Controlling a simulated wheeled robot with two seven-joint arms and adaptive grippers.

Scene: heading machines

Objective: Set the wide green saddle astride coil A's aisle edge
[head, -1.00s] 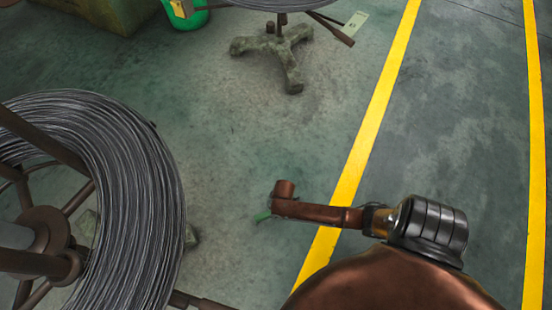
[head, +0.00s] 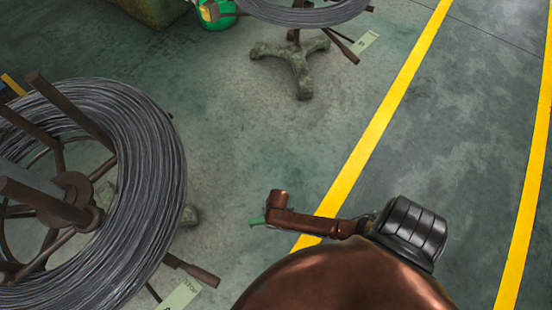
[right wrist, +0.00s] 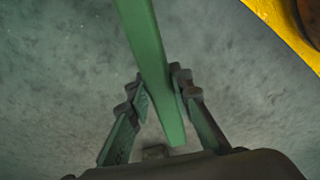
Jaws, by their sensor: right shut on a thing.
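A large grey wire coil (head: 150,200) lies on a brown spoked stand at the left of the head view. A second wire coil (head: 305,14) sits on a stand at the top. I cannot read a letter that tells which is coil A. My right gripper (right wrist: 157,80) is shut on the green saddle (right wrist: 150,45), a long flat green strip between its fingers in the right wrist view. In the head view only a small green end (head: 258,221) shows beside my copper right arm, over the floor right of the near coil and apart from it. My left gripper is out of view.
Stand arms stick out under the near coil, with a pale tag (head: 180,294) by one. Another tag (head: 367,43) is by the far stand (head: 300,75). A green bucket (head: 215,14) stands at the top. Yellow lines (head: 375,130) edge the clear aisle floor at right.

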